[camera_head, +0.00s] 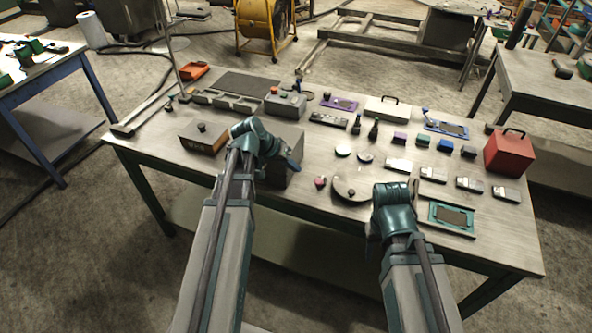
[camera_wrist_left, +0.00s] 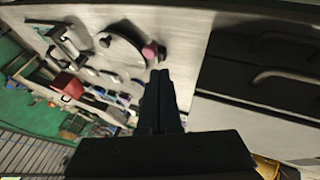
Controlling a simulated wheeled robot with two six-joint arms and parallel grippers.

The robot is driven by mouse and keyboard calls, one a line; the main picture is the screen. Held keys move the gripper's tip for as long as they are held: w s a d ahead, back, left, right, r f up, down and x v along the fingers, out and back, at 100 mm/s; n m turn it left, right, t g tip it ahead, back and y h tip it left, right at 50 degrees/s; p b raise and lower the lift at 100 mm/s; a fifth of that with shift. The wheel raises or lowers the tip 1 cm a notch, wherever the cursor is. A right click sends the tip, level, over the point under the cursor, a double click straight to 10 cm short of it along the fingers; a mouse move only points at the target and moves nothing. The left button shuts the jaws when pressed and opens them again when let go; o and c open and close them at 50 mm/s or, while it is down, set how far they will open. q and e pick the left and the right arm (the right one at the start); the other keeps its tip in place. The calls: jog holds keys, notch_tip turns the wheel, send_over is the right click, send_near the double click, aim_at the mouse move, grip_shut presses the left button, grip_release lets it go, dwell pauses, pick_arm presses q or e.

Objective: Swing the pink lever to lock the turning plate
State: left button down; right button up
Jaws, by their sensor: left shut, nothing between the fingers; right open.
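The pink lever's knob (camera_head: 320,182) sits on the table at the left edge of the turning plate (camera_head: 345,193), a pale round disc with a dark knob on it. In the left wrist view the pink knob (camera_wrist_left: 150,50) is just beyond my fingertips, beside the plate (camera_wrist_left: 120,38). My left gripper (camera_wrist_left: 161,75) is shut and empty, with a gap to the knob. In the head view, my left gripper (camera_head: 295,164) is left of the lever and partly hidden by its wrist. My right gripper (camera_head: 372,228) is open by the plate's right side, its fingers mostly hidden behind its wrist.
A grey box (camera_head: 287,140) stands close behind my left wrist, and a wooden-sided box (camera_head: 203,140) is left of it. Right of the plate are a teal-framed tray (camera_head: 452,215), several small blocks and a red box (camera_head: 506,153). The table's front strip is bare.

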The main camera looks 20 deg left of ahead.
aim_at(320, 184)
pick_arm(q)
jog(key=b+x, duration=0.7)
jog(key=x, duration=0.2)
jog(key=shift+a, duration=0.1)
jog(key=shift+s+d+n, duration=0.15)
jog(key=shift+d+n, duration=0.15)
jog(key=shift+y, duration=0.3)
jog(key=shift+s+d+n+t+y, duration=0.25)
jog(key=shift+d+n+t, duration=0.1)
jog(key=shift+n, duration=0.25)
jog(key=shift+s+d+n+t+y, duration=0.15)
jog(key=shift+d+n+t+y, duration=0.15)
jog(key=shift+n, duration=0.3)
jog(key=d+n+y, duration=0.1)
jog(key=d+n, duration=0.1)
jog(key=n, duration=0.1)
jog(key=shift+d+t+y, duration=0.1)
jog(key=shift+t+y, duration=0.15)
jog(key=shift+y, duration=0.1)
jog(key=shift+w+d, duration=0.2)
jog(key=shift+d, duration=0.55)
jog(key=shift+w+d, duration=0.2)
jog(key=shift+d, duration=0.7)
